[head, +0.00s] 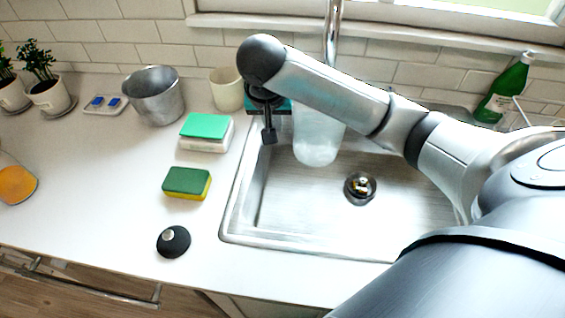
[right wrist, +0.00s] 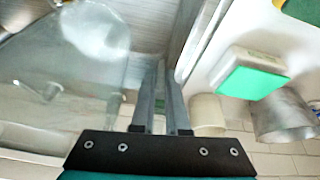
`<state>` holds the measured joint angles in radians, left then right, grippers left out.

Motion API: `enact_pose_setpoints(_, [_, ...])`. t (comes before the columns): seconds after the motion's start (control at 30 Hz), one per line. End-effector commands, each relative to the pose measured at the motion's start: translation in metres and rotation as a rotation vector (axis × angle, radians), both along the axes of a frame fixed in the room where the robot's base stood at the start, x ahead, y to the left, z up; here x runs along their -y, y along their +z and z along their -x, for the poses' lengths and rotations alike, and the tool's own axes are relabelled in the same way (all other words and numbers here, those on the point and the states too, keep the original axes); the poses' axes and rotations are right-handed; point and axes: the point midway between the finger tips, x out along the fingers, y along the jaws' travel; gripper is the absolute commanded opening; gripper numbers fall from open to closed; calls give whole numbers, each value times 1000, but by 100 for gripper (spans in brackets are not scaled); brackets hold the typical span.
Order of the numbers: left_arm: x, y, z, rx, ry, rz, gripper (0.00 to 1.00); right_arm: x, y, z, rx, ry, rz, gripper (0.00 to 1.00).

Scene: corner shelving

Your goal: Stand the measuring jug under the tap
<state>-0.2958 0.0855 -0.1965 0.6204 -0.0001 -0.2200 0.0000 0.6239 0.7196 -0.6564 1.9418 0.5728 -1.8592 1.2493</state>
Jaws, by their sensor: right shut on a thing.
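The measuring jug (head: 318,145) is translucent and pale. It is at the sink's back left in the head view, partly hidden behind my right arm. It fills the left of the right wrist view (right wrist: 60,75). The chrome tap (head: 333,30) rises behind my arm, which hides its lower part; the jug is roughly below it in the picture. My right gripper (head: 268,128) is at the jug's left side, shut on the jug; the fingers (right wrist: 166,75) look close together, and the exact grip is unclear. I cannot tell whether the jug touches the basin. My left gripper is not in view.
The steel sink (head: 300,245) has a drain (head: 360,188). Left of it are a green-topped white box (head: 207,134), a sponge (head: 187,183), a black knobbed lid (head: 173,242), a metal pot (head: 153,97) and a cream cup (head: 227,90). A green bottle (head: 505,90) stands back right.

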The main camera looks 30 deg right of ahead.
Motion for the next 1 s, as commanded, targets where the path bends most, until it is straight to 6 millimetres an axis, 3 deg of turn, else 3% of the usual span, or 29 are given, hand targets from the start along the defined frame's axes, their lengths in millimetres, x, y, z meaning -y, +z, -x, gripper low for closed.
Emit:
enact_pose_setpoints(0.03, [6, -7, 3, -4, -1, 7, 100, 1, -19, 1, -5, -1, 2, 0])
enact_pose_setpoints(0.1, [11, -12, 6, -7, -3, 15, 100, 1, -39, 2, -5, -1, 2, 0])
enact_pose_setpoints(0.4, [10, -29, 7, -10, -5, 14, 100, 0, -111, 1, -1, 1, 2, 0])
enact_pose_setpoints(0.67, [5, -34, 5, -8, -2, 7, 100, 0, -132, 0, 0, 2, 1, 0])
enact_pose_setpoints(0.9, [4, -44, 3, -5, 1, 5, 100, 0, -167, 1, -2, 2, 1, 0])
enact_pose_setpoints(1.0, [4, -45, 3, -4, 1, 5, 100, 0, -172, 1, 1, 3, 1, 0])
